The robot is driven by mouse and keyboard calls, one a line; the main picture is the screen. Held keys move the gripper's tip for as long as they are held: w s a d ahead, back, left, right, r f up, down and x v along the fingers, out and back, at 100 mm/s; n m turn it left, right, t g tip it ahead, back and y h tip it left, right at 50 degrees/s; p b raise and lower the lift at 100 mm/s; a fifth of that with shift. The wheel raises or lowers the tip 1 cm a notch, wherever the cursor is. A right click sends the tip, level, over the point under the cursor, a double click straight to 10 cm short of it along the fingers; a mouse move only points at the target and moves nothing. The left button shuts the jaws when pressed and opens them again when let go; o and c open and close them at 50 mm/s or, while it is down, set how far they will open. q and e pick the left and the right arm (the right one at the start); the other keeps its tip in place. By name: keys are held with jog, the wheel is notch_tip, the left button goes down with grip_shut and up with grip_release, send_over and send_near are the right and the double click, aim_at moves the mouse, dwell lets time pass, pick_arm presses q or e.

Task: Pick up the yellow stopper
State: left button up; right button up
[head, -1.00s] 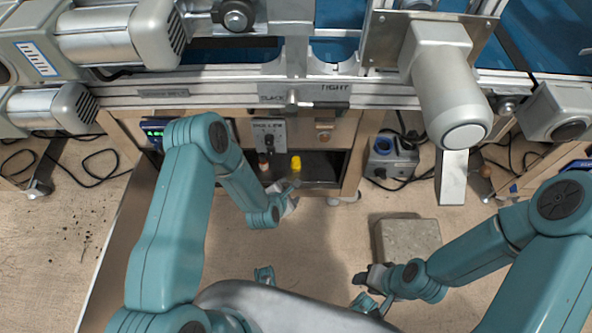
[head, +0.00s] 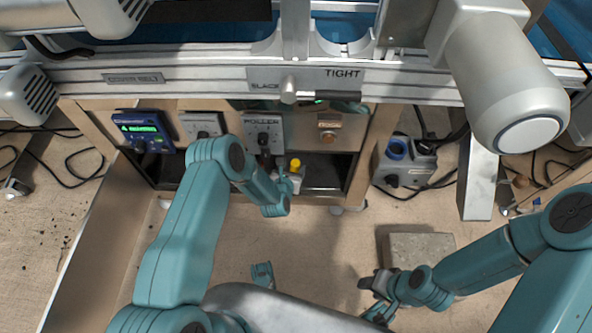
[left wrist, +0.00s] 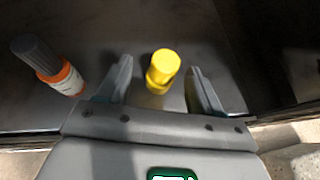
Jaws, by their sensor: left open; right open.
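The yellow stopper (left wrist: 162,68) stands on a dark shelf surface in the left wrist view, between the two open fingers of my left gripper (left wrist: 158,85). A gap shows on each side of it, and its lower part is hard to make out. In the head view the stopper (head: 295,163) shows as a small yellow top in the open compartment under the machine. My left gripper (head: 288,180) reaches to it there, partly hidden by its own arm. My right gripper (head: 372,298) is open and empty at the lower right, above the floor.
A bottle with an orange band and grey cap (left wrist: 55,70) stands left of the stopper. The shelf's front edge (left wrist: 30,137) runs below. In the head view, a stone block (head: 425,252) lies near my right gripper, and a grey box with a blue socket (head: 405,160) stands right of the compartment.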

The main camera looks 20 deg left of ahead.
aim_at(297, 162)
pick_arm(q)
jog(key=b+x, duration=0.2)
jog(key=x, duration=0.1)
jog(key=b+x, duration=0.1)
jog(key=x, duration=0.1)
jog(key=shift+w+d+f, duration=0.15)
jog(key=shift+d, duration=0.2)
jog(key=shift+w, duration=0.2)
jog(key=c, duration=1.1)
